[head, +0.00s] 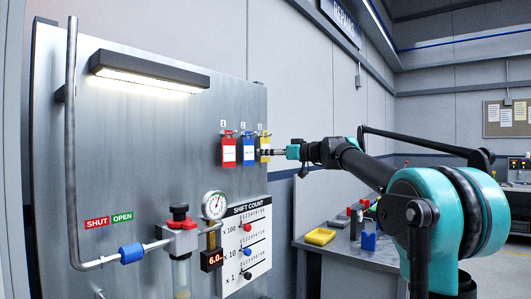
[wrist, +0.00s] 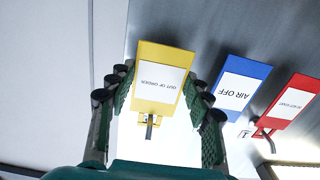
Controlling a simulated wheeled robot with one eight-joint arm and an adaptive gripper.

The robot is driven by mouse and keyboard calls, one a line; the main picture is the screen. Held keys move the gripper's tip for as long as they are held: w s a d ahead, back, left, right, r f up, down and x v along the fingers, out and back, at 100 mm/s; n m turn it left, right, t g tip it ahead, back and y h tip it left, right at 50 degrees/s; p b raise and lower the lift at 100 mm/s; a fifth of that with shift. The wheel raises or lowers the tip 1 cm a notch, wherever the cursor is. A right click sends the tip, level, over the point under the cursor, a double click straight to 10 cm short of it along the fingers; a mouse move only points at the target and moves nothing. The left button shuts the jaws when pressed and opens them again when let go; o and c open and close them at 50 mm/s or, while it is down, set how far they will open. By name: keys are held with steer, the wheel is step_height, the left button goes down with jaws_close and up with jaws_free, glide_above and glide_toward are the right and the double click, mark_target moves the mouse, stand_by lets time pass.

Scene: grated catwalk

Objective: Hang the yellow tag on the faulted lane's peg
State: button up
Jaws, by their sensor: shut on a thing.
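The yellow tag (wrist: 152,98), with a white "OUT OF ORDER" label, sits between the two green-padded fingers of my gripper (wrist: 160,92) in the wrist view. My gripper is shut on it. A yellow-based peg (wrist: 149,121) shows just below the tag there; I cannot tell whether the tag is still on it. In the head view the yellow tag (head: 264,149) is at the panel's right edge, right of the blue and red tags, with my gripper (head: 274,152) reaching it from the right. No faulted lane can be made out.
The blue "AIR OFF" tag (wrist: 236,88) and red tag (wrist: 287,103) hang close beside my gripper. The metal panel (head: 150,150) carries a lamp (head: 148,72), pipe, gauge (head: 214,205) and shift-count board (head: 245,245).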

steer(key=shift+v, duration=0.85)
steer(key=shift+s+d+r, duration=0.3)
steer(key=shift+s+d, duration=0.05)
steer(key=shift+d, duration=0.25)
stand_by(0.5)
steer(key=shift+s+d+r, duration=0.15)
steer(key=shift+d, duration=0.1)
steer(key=shift+v, duration=0.8)
steer(key=shift+s+d, duration=0.25)
steer(key=shift+d, duration=0.05)
steer(key=shift+s+d, duration=0.35)
steer(key=shift+d, duration=0.2)
steer(key=shift+s+d, duration=0.2)
steer(key=shift+d, duration=0.1)
steer(key=shift+d, duration=0.1)
stand_by(0.4)
